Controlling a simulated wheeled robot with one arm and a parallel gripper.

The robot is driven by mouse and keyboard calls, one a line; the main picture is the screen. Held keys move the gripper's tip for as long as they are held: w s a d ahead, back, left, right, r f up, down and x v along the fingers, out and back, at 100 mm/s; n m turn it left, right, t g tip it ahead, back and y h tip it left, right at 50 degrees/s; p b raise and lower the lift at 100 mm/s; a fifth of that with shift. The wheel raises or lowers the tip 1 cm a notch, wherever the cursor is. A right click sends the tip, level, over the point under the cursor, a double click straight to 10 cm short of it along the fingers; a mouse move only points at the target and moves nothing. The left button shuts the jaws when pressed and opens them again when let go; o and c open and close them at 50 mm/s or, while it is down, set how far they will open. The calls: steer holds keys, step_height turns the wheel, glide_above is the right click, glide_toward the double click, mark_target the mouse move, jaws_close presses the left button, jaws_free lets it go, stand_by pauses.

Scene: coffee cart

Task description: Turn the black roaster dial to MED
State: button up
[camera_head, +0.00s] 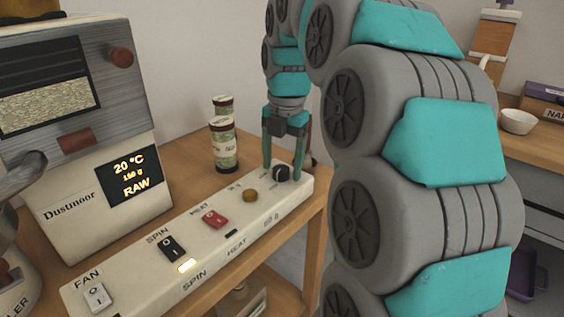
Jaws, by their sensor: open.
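The black roaster dial (281,173) sits at the far right end of the pale control panel (130,275). A light mark shows on it, but its setting and any MED label cannot be read. My gripper (283,172) points down over that end of the panel. Its two teal fingers are open, one on each side of the dial in this view. Whether they touch the dial cannot be told. The roaster display (130,175) reads 20 °C and RAW, with a weight line between them.
The panel also has a white FAN switch (97,297), black SPIN switch (172,247), red HEAT switch (215,218) and brass button (250,195). The SPIN lamp (188,265) is lit. A white bowl (517,121) is at right.

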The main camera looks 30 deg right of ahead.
steer(key=shift+f, duration=0.2)
jaws_close()
stand_by(0.6)
